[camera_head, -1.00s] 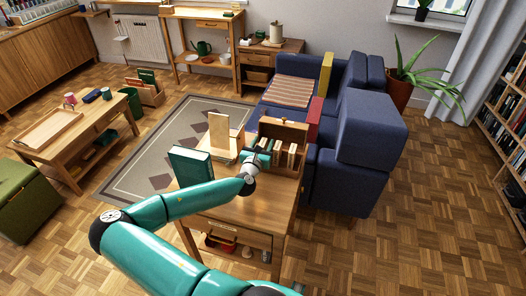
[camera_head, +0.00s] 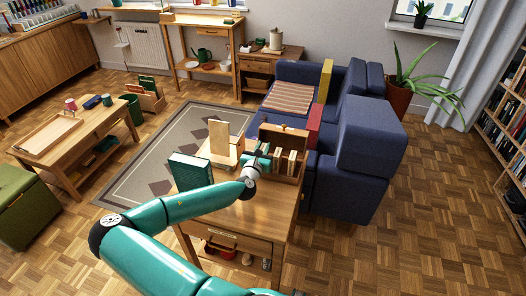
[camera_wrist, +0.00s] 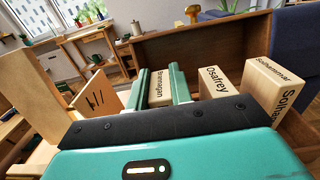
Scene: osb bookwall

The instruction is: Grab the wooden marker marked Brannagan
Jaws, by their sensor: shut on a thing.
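The wooden marker marked Brannagan (camera_wrist: 159,88) is a pale upright block with black lettering, seen in the wrist view between the two teal fingers of my gripper (camera_wrist: 160,85). My gripper is shut on it. In the head view my gripper (camera_head: 254,168) is at the wooden box (camera_head: 284,131) on the small table; the Brannagan marker cannot be made out there. To its right in the wrist view stand the marker marked Osafrey (camera_wrist: 214,78) and the marker marked Solhammar (camera_wrist: 275,88), apart from my fingers.
A teal book (camera_head: 190,172) and a pale wooden upright board (camera_head: 220,138) stand left of my gripper on the table (camera_head: 225,215). The box's back wall (camera_wrist: 225,45) rises behind the markers. A blue sofa (camera_head: 345,180) is close on the right.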

